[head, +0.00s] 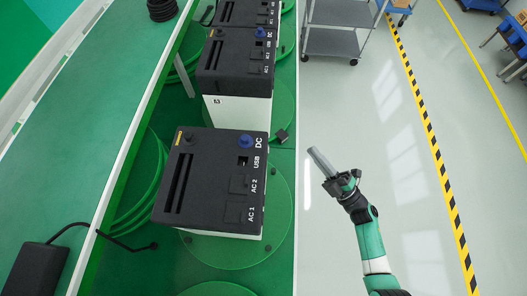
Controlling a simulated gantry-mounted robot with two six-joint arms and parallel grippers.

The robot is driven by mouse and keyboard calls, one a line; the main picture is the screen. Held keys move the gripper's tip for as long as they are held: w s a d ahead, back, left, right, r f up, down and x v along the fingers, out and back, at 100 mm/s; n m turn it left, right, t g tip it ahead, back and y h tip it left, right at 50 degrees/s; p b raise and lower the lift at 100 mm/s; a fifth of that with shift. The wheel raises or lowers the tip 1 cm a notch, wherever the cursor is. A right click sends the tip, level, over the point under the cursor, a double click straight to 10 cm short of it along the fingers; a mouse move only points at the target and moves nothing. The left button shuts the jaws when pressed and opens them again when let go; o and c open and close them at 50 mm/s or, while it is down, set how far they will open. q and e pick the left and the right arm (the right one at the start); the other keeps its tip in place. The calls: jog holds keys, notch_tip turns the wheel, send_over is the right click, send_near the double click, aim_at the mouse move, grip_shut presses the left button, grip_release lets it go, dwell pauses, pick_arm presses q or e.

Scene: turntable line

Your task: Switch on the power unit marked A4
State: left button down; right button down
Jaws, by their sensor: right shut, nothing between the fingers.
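Several black-topped power units with white sides stand in a row on green turntables. The nearest unit (215,185) has a blue knob (245,141) by the letters DC, a small black knob at its far left corner, and USB, AC 1 and AC 2 markings. I see no unit mark on it. The unit behind it (235,60) bears a label that reads A3. A third unit (245,13) is cut off at the top. I cannot read A4 anywhere. My right gripper (320,160) is shut and empty, to the right of the nearest unit and apart from it. My left gripper is not in view.
A green bench (75,140) with a white edge runs along the left. A black box with a cable (40,268) lies on it. A small black piece (281,136) is on the turntable's right. A grey cart (335,40) stands at the back.

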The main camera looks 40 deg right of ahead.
aim_at(268, 151)
jog(key=shift+s+a+f, duration=0.15)
jog(key=shift+s+f, duration=0.05)
jog(key=shift+f, duration=0.1)
jog(key=w+a+b, duration=0.2)
jog(key=w+a, duration=0.3)
jog(key=a, duration=0.1)
jog(key=shift+w+a, duration=0.35)
jog(key=shift+a, duration=0.05)
jog(key=shift+a, duration=0.1)
dwell(1.9)
jog(key=shift+w+a+b, duration=0.2)
jog(key=shift+w+b, duration=0.05)
jog(key=shift+b, duration=0.15)
